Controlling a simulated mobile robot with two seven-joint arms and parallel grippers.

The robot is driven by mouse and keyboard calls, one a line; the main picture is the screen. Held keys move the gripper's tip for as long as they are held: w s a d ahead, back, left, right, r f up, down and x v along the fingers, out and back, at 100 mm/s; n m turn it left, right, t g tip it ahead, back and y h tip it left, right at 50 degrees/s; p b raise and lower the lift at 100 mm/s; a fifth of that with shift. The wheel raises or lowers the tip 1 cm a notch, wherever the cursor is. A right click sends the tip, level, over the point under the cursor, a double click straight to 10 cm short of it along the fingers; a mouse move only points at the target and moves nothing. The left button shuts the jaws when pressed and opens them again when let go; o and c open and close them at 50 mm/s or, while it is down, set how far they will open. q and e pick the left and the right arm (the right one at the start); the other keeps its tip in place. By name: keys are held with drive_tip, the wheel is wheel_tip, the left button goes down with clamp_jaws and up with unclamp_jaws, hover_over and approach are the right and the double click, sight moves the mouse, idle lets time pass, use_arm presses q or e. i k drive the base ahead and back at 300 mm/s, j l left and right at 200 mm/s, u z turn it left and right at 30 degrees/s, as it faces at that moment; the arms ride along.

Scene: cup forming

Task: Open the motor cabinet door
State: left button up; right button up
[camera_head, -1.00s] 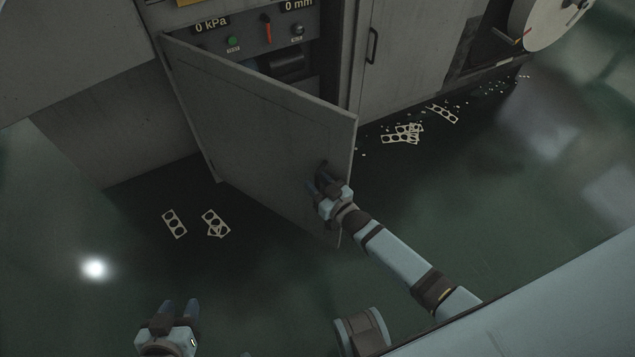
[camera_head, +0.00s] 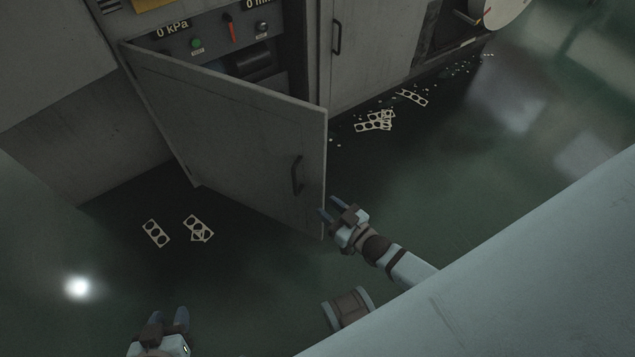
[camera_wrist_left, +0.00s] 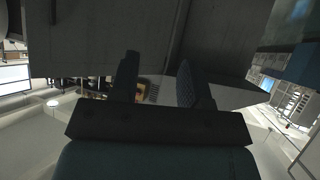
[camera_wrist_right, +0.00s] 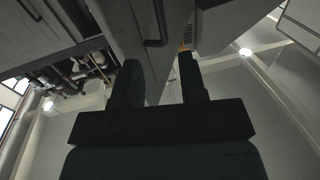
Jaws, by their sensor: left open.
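The motor cabinet door (camera_head: 225,135) stands partly swung open in the head view, hinged at its left side. Its dark handle (camera_head: 296,175) is near the free right edge. My right gripper (camera_head: 331,208) is just beyond that edge, to the lower right of the handle, apart from it, with its fingers spread and nothing between them. A grey panel with a dark handle (camera_wrist_right: 157,28) shows past the right fingers (camera_wrist_right: 160,85) in the right wrist view. My left gripper (camera_head: 168,318) is at the bottom left, open and empty, away from the door.
A second closed door with a handle (camera_head: 336,38) is to the right. Punched strips (camera_head: 376,121) and scraps lie on the floor, with other strips (camera_head: 156,233) at left.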

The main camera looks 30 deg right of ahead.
sight(264, 149)
drive_tip(key=i+l+u, duration=0.15)
drive_tip(key=l, duration=0.3)
drive_tip(key=l+u, duration=0.15)
drive_tip(key=l, duration=0.3)
drive_tip(key=i+l+u, duration=0.15)
drive_tip(key=l, duration=0.35)
drive_tip(key=k+l+u, duration=0.3)
drive_tip(key=i+j, duration=0.05)
drive_tip(key=i, duration=0.05)
